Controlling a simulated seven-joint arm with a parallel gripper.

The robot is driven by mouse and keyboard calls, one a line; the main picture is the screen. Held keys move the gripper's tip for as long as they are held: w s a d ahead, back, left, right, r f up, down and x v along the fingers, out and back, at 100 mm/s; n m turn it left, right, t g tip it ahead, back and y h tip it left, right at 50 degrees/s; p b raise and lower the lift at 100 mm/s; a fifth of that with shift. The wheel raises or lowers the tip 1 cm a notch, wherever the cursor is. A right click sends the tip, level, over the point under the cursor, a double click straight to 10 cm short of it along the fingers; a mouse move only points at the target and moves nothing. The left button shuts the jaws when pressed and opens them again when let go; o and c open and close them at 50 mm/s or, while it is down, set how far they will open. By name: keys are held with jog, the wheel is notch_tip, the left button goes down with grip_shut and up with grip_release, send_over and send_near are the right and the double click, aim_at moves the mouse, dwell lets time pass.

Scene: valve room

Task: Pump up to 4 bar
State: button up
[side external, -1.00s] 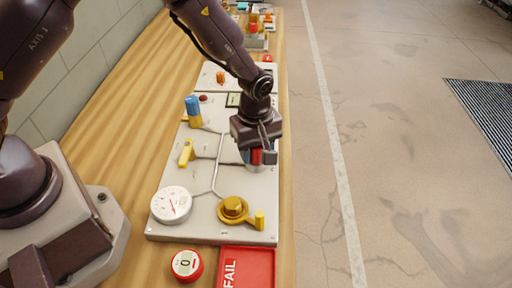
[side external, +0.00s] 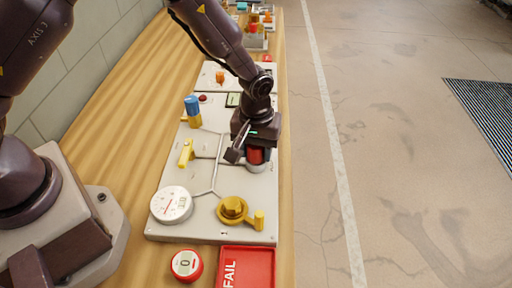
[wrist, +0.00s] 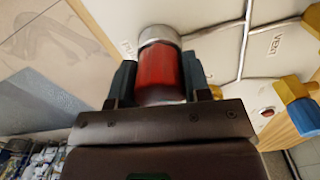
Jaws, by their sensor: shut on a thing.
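My gripper (side external: 246,150) is over the right side of the pale valve panel (side external: 205,230). It is shut on an upright red cylinder (side external: 256,157), which sits in a grey metal collar. In the wrist view the red cylinder (wrist: 158,70) is between the two dark fingers, with the metal collar beyond it. A white round gauge (side external: 170,204) is at the panel's near left; its reading is too small to tell. A yellow lever (side external: 186,153) and a blue-and-yellow handle (side external: 193,112) stand on the panel's left side. A yellow knob with a side arm (side external: 234,208) is near the front.
A red round counter (side external: 186,264) showing 0 and a red FAIL tray (side external: 247,270) lie in front of the panel. More fittings stand farther along the wooden bench (side external: 120,110). The floor (side external: 400,200) to the right is clear.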

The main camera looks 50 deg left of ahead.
jog(key=m, duration=0.4)
jog(key=shift+m, duration=0.4)
jog(key=m, duration=0.3)
jog(key=shift+m, duration=0.3)
jog(key=m, duration=0.4)
jog(key=shift+d, duration=0.1)
jog(key=shift+m, duration=1.9)
jog(key=o, duration=0.9)
jog(key=shift+o, duration=0.2)
